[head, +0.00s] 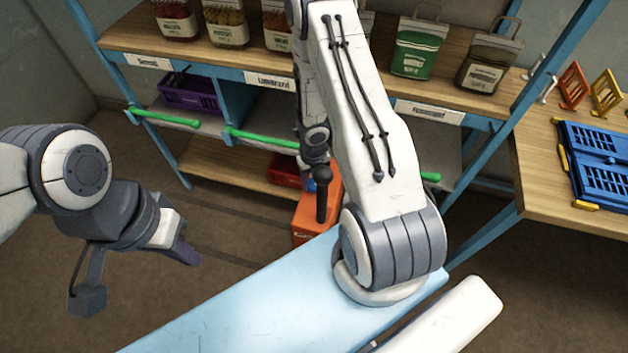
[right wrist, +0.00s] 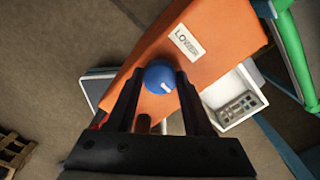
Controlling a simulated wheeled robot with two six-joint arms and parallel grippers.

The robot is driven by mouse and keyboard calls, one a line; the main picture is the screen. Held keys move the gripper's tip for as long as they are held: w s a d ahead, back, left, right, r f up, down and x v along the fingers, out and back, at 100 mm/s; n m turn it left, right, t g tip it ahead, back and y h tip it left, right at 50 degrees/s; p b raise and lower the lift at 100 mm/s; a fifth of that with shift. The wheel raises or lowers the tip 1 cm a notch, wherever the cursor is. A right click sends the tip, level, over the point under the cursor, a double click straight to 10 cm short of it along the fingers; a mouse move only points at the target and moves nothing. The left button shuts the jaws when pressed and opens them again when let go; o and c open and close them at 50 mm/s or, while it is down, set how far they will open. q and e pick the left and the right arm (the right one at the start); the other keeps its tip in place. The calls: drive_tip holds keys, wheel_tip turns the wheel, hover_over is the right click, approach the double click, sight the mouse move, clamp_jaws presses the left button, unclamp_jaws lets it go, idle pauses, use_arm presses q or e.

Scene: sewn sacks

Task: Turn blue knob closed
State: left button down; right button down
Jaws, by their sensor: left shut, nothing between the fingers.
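The blue knob (right wrist: 160,77) is a round ball with a small white mark, at an orange panel with a white "LOWER" label (right wrist: 187,41) in the right wrist view. My right gripper (right wrist: 159,73) has its two dark fingers apart, one on each side of the knob. I cannot tell whether they touch it. My left gripper (head: 187,252) is shut and empty at the left, well away from the box.
A wooden shelf rack with blue posts (head: 90,45) holds several jars and pouches, a purple crate (head: 190,93) and green rails (head: 165,119). A side table (head: 540,160) carries a blue crate (head: 598,165). A white container (right wrist: 236,98) is beside the orange panel. Floor is open at left.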

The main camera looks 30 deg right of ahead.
drive_tip(key=shift+m, duration=0.3)
drive_tip(key=m, duration=0.3)
drive_tip(key=shift+m, duration=0.3)
drive_tip(key=m, duration=0.3)
drive_tip(key=shift+m, duration=0.4)
drive_tip(key=m, duration=0.4)
drive_tip(key=shift+m, duration=2.4)
